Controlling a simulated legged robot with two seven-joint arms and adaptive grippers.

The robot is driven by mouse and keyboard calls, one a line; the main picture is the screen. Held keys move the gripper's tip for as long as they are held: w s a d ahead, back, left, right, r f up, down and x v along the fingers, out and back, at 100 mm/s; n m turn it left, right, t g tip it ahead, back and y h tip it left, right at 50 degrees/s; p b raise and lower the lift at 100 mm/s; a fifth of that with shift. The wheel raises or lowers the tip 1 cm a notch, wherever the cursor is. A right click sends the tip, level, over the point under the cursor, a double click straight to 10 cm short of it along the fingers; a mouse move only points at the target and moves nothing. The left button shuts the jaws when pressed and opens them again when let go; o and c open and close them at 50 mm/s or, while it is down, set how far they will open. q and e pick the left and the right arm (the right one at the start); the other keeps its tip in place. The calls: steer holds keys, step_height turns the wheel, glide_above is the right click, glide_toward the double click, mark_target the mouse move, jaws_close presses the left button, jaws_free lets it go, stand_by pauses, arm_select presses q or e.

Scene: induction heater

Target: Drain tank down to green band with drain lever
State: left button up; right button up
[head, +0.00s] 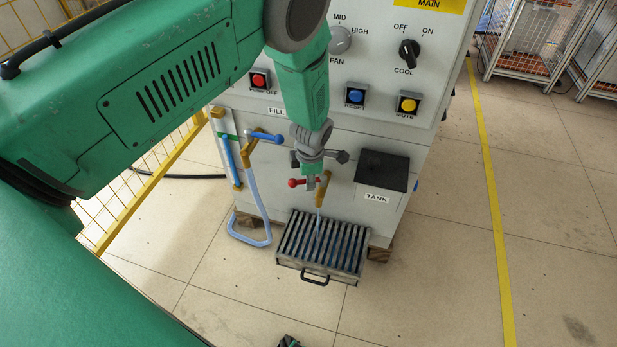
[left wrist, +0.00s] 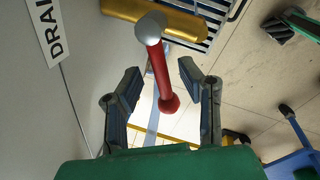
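The red drain lever (head: 295,183) sits at the brass drain spout (head: 323,186) low on the cabinet. A thin bluish stream (head: 318,222) runs from the spout into the tray. My left gripper (head: 318,163) is at the lever; in the left wrist view its fingers (left wrist: 160,80) are open, with the red lever (left wrist: 162,75) between them and a gap on both sides. The sight tube (head: 228,160) at the left shows blue liquid up to about the green band (head: 229,136); the exact level is too small to tell. A dark green piece, likely my right gripper (head: 288,341), barely shows.
The slatted drain tray (head: 285,257) stands on the floor below the spout. A blue fill lever (head: 264,136) and a pale blue hose (head: 258,205) are left of my gripper. The dark TANK lid (head: 382,170) is to the right.

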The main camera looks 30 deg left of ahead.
arm_select(q)
step_height(320, 180, up, 12)
steer(key=s+d, duration=0.1)
steer(key=shift+s+d+f, duration=0.15)
steer(key=shift+s+d, duration=0.15)
steer(key=shift+s, duration=0.1)
